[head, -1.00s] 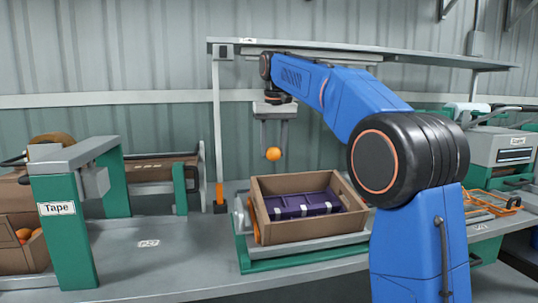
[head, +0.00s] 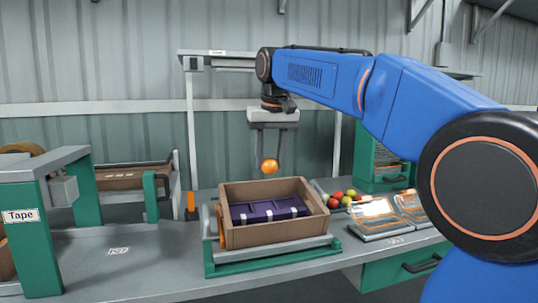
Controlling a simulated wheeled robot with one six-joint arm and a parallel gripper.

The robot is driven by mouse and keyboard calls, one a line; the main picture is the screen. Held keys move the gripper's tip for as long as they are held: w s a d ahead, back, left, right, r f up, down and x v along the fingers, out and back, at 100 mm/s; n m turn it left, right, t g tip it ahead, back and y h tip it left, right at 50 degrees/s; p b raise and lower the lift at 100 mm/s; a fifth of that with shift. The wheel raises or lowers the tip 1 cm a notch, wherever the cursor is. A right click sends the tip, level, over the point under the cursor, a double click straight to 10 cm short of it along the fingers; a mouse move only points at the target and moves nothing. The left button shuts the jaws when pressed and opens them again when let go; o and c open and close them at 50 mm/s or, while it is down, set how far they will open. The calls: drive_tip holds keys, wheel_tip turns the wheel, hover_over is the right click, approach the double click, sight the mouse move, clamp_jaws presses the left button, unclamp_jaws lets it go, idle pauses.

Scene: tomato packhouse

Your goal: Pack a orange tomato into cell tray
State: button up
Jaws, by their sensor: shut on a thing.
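My gripper (head: 269,150) points down and is shut on an orange tomato (head: 270,166). It holds the tomato in the air, in the picture just above the back edge of an open cardboard box. A purple cell tray (head: 270,212) with white clips sits inside the box (head: 275,234). The near wall of the box hides the lower part of the tray. I cannot make out what its cells hold.
The box rests on a green and grey stand (head: 273,257) on the grey bench (head: 130,265). Several red, green and yellow tomatoes (head: 340,197) lie to its right, near two tilted panels (head: 375,218). A green tape frame (head: 33,238) stands at the left.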

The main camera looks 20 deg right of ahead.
drive_tip(key=shift+x, duration=6.5)
drive_tip(key=shift+w+f, duration=0.1)
drive_tip(key=shift+f, duration=0.45)
drive_tip(key=o, duration=0.8)
drive_tip(key=shift+o, duration=0.2)
drive_tip(key=shift+r, duration=0.1)
drive_tip(key=shift+v, duration=5.4)
